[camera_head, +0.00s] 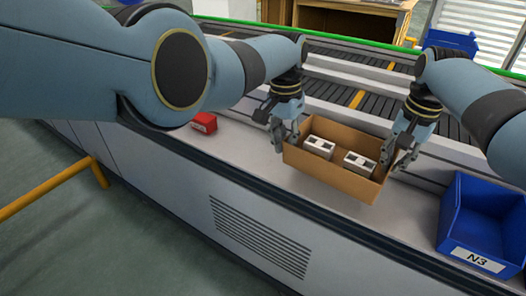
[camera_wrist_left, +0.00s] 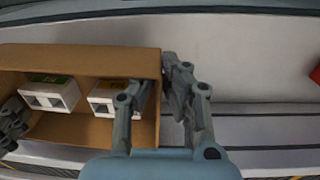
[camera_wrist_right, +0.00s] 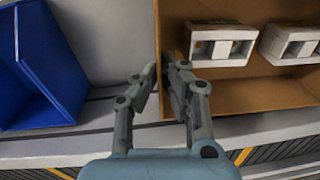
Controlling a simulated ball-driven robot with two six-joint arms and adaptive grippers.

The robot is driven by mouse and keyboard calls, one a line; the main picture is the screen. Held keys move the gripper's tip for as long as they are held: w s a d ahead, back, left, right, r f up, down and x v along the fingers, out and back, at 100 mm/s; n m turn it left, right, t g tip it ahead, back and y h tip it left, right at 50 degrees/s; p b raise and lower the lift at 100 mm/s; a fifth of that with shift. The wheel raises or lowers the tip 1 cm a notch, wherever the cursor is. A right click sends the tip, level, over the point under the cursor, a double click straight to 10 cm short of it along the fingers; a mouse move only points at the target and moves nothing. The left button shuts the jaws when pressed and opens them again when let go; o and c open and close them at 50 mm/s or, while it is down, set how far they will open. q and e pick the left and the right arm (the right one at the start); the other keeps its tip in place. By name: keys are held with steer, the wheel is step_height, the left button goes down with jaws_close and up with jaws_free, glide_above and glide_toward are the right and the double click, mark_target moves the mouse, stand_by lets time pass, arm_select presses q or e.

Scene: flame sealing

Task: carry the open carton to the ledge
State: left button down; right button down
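The open carton (camera_head: 335,178) is brown and holds two white-grey blocks (camera_head: 318,146) (camera_head: 359,164). It is upright over the pale ledge (camera_head: 250,160) in front of the conveyor; I cannot tell whether its bottom touches. My left gripper (camera_head: 285,140) is at the carton's left end, and in the left wrist view its fingers (camera_wrist_left: 160,82) are closed on that wall, one inside and one outside. My right gripper (camera_head: 393,158) is at the right end, and in the right wrist view its fingers (camera_wrist_right: 160,72) are closed on that wall likewise.
A blue bin (camera_head: 474,256) labelled N3 stands right of the carton, with a gap between. A small red box (camera_head: 204,122) lies left of the carton. The conveyor (camera_head: 345,93) runs behind. The ledge between the red box and the carton is clear.

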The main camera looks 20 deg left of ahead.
arm_select(q)
steer(key=shift+f, duration=0.15)
arm_select(e)
steer(key=shift+f, duration=0.15)
